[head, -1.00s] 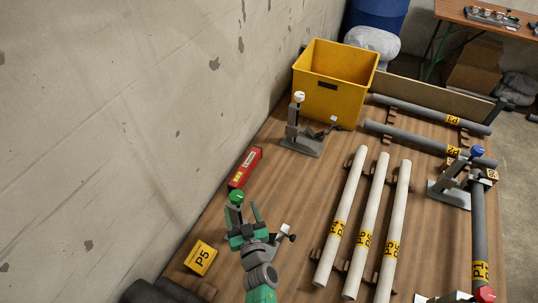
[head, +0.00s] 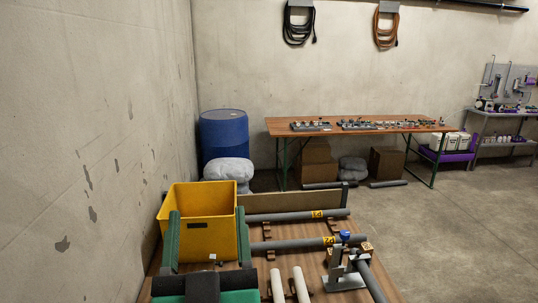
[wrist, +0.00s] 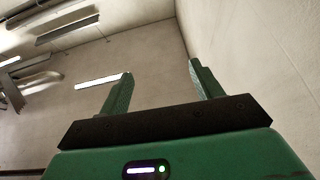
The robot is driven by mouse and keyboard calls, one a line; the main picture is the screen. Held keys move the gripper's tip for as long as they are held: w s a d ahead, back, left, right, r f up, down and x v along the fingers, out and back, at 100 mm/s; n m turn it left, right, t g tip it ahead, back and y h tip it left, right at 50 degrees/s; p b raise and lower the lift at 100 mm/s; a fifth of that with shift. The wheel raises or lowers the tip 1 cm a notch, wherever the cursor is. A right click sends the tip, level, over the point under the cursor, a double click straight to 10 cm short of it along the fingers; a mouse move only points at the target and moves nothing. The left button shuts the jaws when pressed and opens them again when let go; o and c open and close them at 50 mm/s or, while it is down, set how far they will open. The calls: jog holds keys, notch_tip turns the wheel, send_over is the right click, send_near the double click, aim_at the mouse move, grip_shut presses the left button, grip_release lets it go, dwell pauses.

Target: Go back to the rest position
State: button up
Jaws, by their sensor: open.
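My gripper (head: 206,215) is raised close in front of the head camera at the lower left, its two green fingers apart with nothing between them. It hides part of the yellow bin (head: 198,203) and the near part of the workbench. In the wrist view my gripper (wrist: 160,70) points up at the bare walls and ceiling, open and empty.
On the workbench lie grey pipes (head: 298,216), ends of white pipes (head: 300,284) and a blue-knobbed clamp (head: 345,262). A concrete wall (head: 90,150) runs along the left. Behind stand a blue barrel (head: 223,136) and a long table (head: 360,125). Floor at right is clear.

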jog(key=s+d+r+m+t+h+p, duration=0.1)
jog(key=s+d+r+h, duration=0.1)
jog(key=s+d+r, duration=0.3)
jog(key=s+d+r+m+h, duration=0.1)
jog(key=s+d+r, duration=0.25)
jog(key=s, duration=0.35)
notch_tip(320, 180, up, 27)
jog(key=a+p, duration=0.1)
jog(key=p, duration=2.5)
jog(key=shift+w+p, duration=0.25)
jog(key=shift+p, duration=0.05)
